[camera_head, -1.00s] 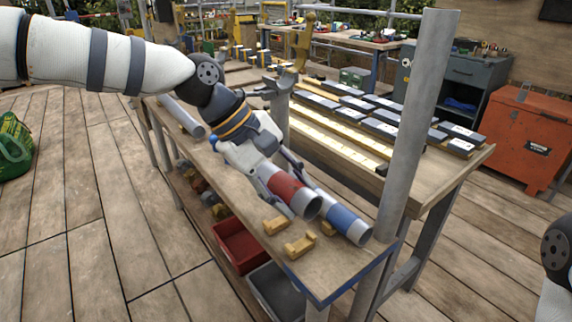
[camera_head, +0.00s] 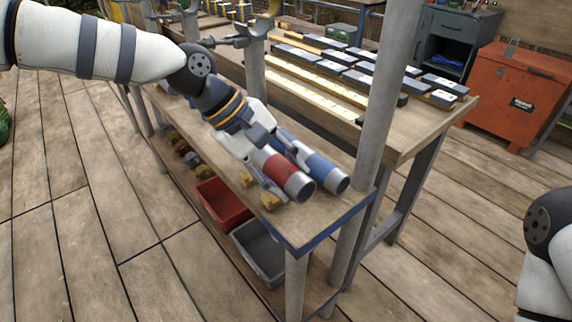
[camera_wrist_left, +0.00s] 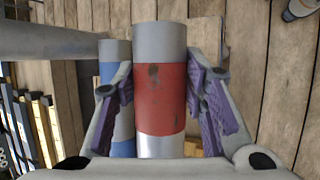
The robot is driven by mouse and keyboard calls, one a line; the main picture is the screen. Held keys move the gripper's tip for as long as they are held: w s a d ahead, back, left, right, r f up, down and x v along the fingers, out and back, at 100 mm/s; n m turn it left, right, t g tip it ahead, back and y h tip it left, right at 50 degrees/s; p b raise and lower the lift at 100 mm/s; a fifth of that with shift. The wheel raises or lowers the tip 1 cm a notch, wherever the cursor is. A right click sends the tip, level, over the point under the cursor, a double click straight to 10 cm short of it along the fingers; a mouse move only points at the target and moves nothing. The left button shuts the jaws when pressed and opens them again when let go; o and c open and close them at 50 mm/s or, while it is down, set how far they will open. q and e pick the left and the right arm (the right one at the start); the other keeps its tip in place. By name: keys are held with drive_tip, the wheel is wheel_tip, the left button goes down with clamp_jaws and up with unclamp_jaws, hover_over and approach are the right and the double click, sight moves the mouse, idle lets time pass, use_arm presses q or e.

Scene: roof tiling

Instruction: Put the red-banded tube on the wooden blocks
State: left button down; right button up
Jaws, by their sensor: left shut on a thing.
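The red-banded tube (camera_head: 281,171) is grey with a red middle band. My left gripper (camera_head: 272,162) is shut on it, one finger on each side, and holds it lengthwise along the bench near its front end. In the left wrist view the red band (camera_wrist_left: 160,98) lies between the purple finger pads. Two wooden blocks show at the tube's left, a nearer one (camera_head: 271,202) and a farther one (camera_head: 247,180). I cannot tell whether the tube touches them. The blue-banded tube (camera_head: 324,171) lies close beside it on the right. My right gripper is not in view.
A grey post (camera_head: 376,110) stands right of the tubes. Red (camera_head: 222,205) and grey (camera_head: 262,255) bins sit on the lower shelf. Dark tiles (camera_head: 345,70) lie on the bench behind. A bare strip of bench top (camera_head: 310,213) shows near the front corner.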

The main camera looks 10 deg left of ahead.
use_arm(q)
drive_tip(key=shift+f, duration=2.25)
drive_tip(key=c, duration=0.9)
unclamp_jaws()
drive_tip(key=v, duration=1.2)
